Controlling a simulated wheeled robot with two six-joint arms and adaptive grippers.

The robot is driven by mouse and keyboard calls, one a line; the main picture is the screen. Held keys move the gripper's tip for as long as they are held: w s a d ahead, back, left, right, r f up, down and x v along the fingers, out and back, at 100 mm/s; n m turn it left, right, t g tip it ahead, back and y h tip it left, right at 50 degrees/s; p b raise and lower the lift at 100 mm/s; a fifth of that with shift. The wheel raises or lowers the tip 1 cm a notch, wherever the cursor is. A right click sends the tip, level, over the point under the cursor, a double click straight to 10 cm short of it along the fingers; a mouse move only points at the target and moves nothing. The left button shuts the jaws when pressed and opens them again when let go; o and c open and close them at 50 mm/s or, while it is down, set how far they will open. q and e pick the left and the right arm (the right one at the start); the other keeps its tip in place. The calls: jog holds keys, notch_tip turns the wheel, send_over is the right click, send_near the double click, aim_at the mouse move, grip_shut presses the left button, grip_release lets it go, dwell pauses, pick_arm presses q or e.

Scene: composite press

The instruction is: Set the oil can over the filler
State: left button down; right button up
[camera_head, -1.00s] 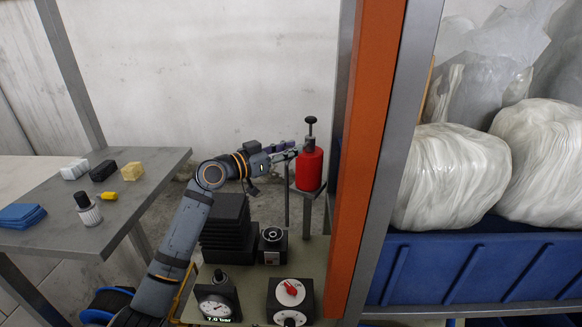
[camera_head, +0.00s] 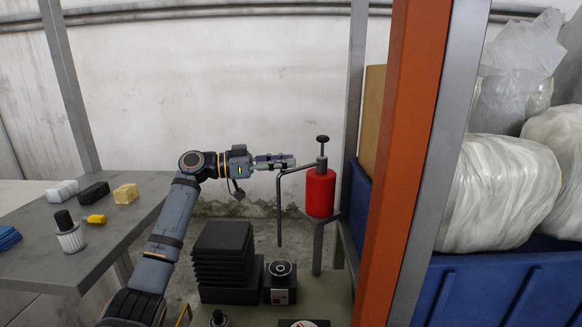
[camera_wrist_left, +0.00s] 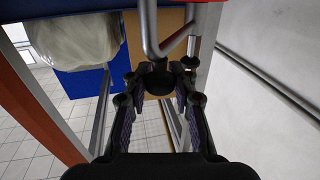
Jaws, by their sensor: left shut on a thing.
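The oil can (camera_head: 320,194) is a red cylinder with a black knob and a thin grey bent spout that reaches left and hangs down. It stands upright at a grey bracket stand (camera_head: 317,252) beside the orange post. My left gripper (camera_head: 291,162) is level at the can's top left, shut on it near the spout. In the left wrist view, a dark round part (camera_wrist_left: 157,77) sits between the fingers, with a grey bent tube beyond. What looks like the filler (camera_head: 280,269), a dark block with a pale ring, is lower left of the can. My right gripper is out of view.
An orange post (camera_head: 402,150) rises close right of the can, with a blue bin (camera_head: 480,290) of wrapped bundles beyond. A stack of black plates (camera_head: 222,250) stands left of the filler. A grey side table (camera_head: 120,225) holds small blocks and a white-and-black bottle (camera_head: 69,235).

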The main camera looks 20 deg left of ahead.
pick_arm(q)
jog(key=shift+a+f, duration=0.1)
jog(key=shift+f, duration=0.05)
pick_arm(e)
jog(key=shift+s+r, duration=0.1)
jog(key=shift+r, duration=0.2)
pick_arm(q)
jog(key=c, duration=1.5)
grip_release()
jog(key=o, duration=0.4)
jog(key=shift+a, duration=0.2)
jog(key=shift+d, duration=0.1)
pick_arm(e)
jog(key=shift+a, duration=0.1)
pick_arm(q)
jog(key=shift+r, duration=0.35)
notch_tip(320, 180, up, 9)
jog(key=shift+r, duration=0.2)
